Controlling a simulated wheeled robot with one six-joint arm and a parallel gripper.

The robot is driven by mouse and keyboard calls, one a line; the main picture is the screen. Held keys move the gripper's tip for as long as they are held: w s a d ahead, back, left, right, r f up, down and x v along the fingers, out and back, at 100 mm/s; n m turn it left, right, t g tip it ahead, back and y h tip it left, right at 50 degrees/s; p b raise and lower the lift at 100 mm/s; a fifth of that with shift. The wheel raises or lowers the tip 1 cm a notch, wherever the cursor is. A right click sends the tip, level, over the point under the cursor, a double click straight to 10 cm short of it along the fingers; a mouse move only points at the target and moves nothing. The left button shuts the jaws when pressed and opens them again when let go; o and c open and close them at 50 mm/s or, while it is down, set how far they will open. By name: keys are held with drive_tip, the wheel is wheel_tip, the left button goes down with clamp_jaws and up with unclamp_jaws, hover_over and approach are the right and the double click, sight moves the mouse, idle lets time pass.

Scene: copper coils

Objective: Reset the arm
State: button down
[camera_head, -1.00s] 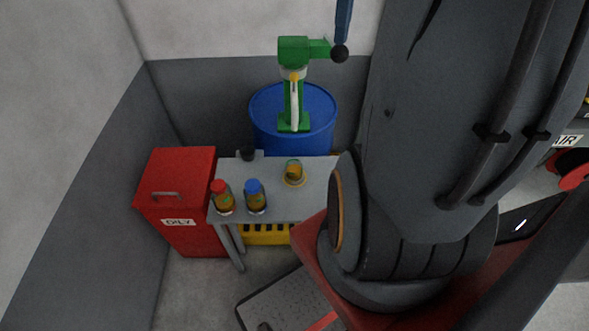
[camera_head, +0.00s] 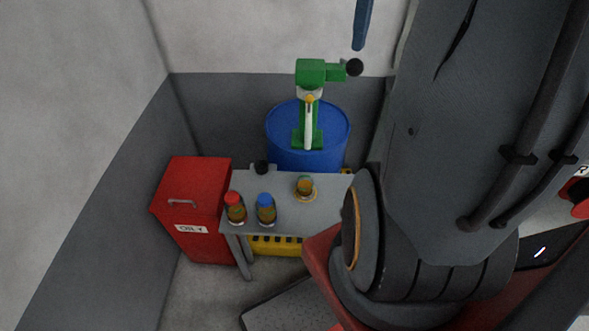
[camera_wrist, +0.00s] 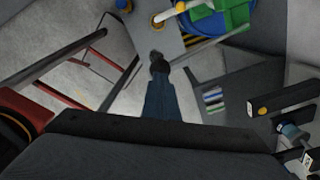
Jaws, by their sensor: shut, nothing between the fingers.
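My gripper (camera_head: 359,45) hangs at the top of the head view as a narrow blue shape. Its fingers are shut and empty. A small gap lies between its tip and the black ball (camera_head: 355,67) on the side arm of the green pump (camera_head: 311,72). In the wrist view my shut gripper (camera_wrist: 160,72) points at the middle of the picture, with dark round shapes at its tip. I cannot tell there whether these are tip or ball. The green pump stands on the blue drum (camera_head: 280,124); its base shows in the wrist view (camera_wrist: 235,12).
A grey table (camera_head: 285,215) holds a red-capped bottle (camera_head: 235,210), a blue-capped bottle (camera_head: 265,210), a small amber cup (camera_head: 305,187) and a black object (camera_head: 262,167). A red bin (camera_head: 190,235) stands left of it. Grey walls close off the corner.

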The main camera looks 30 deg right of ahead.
drive_tip(key=s+a+f+n+t, duration=0.1)
drive_tip(key=s+a+f+n, duration=0.1)
drive_tip(key=a+f+n, duration=0.85)
drive_tip(key=s+a+f+n+t, duration=0.15)
drive_tip(key=a+f+n, duration=0.25)
drive_tip(key=a+n, duration=1.3)
drive_tip(key=w+d+f+n+g+b, duration=0.1)
drive_tip(key=d+f+n+b, duration=0.1)
drive_tip(key=f+b, duration=0.9)
drive_tip(key=shift+d+f+n+b, duration=0.3)
drive_tip(key=shift+d+f+n, duration=0.1)
drive_tip(key=shift+d, duration=0.1)
